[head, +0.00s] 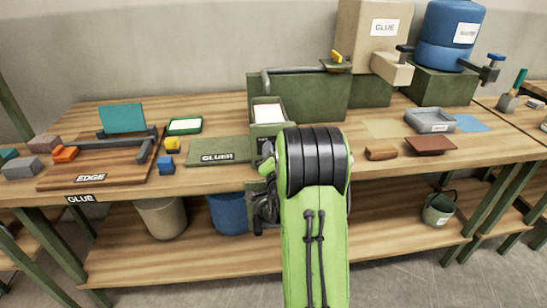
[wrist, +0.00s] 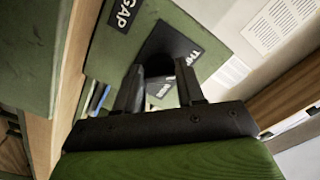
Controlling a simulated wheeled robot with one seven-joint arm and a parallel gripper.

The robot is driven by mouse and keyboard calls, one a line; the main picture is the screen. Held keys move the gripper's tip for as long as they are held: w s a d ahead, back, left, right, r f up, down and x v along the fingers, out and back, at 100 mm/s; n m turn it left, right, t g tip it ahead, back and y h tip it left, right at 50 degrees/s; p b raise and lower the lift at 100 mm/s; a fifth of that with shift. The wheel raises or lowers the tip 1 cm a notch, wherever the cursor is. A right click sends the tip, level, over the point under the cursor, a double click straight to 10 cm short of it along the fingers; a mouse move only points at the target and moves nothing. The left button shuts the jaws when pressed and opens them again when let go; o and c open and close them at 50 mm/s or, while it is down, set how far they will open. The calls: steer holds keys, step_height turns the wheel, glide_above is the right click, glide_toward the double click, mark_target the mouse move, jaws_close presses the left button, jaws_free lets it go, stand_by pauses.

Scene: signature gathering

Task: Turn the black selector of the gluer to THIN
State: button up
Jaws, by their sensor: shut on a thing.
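The gluer (head: 297,97) is a dark green machine in the middle of the bench, with a white paper stack (head: 267,112) in its front box. In the wrist view its green face (wrist: 218,22) fills the upper part. The black selector (wrist: 165,44) sits on that face, beside a dark label plate (wrist: 207,48) whose lettering is partly hidden by my fingers. My gripper (wrist: 160,72) is shut on the selector, one finger on each side. The selector's exact pointing direction cannot be made out. In the head view my arm hides the selector and fingertips.
A GAP label (wrist: 124,14) is at the wrist view's upper left. Buckets stand on the lower shelf.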

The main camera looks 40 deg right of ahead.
steer(key=shift+f+n, duration=0.15)
steer(key=shift+n, duration=0.15)
steer(key=o, duration=1)
steer(key=shift+o, duration=0.2)
